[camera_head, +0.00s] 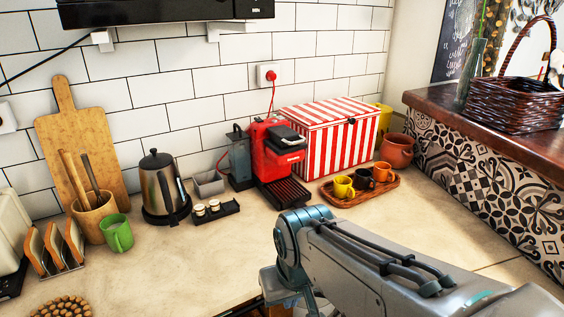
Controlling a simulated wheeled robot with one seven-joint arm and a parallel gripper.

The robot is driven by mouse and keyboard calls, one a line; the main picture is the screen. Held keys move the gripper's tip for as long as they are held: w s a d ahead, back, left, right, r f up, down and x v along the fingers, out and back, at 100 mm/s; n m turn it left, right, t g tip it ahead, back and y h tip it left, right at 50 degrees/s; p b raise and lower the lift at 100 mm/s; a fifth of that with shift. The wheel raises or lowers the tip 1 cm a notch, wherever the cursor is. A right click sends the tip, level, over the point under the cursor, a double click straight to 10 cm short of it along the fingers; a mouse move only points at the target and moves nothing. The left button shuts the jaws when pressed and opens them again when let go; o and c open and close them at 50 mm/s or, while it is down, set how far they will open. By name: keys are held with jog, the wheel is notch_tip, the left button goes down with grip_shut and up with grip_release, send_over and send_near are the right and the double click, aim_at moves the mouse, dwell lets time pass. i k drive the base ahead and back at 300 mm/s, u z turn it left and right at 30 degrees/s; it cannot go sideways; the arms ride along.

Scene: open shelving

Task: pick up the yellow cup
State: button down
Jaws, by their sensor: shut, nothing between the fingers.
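The yellow cup (343,187) stands upright on a small wooden tray (345,202) on the counter. It is at the left end of the tray, beside a dark cup (364,180) and an orange cup (382,172). My arm reaches in from the lower right and bends down at the bottom middle, in front of the tray. My gripper does not show; it is out of frame or hidden below the arm. The arm is clearly apart from the yellow cup, and nothing covers the cup.
A red coffee machine (275,150) and a red-and-white striped box (330,137) stand close behind the tray. A terracotta pot (397,151) is at its right. A kettle (162,185) and a green mug (117,234) stand left.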

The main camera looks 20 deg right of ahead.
aim_at(342, 186)
jog(key=z, duration=0.5)
jog(key=k, duration=1.05)
jog(key=u, duration=0.5)
jog(key=i, duration=1.15)
jog(key=z, duration=0.8)
jog(key=i, duration=0.3)
jog(key=z, duration=0.35)
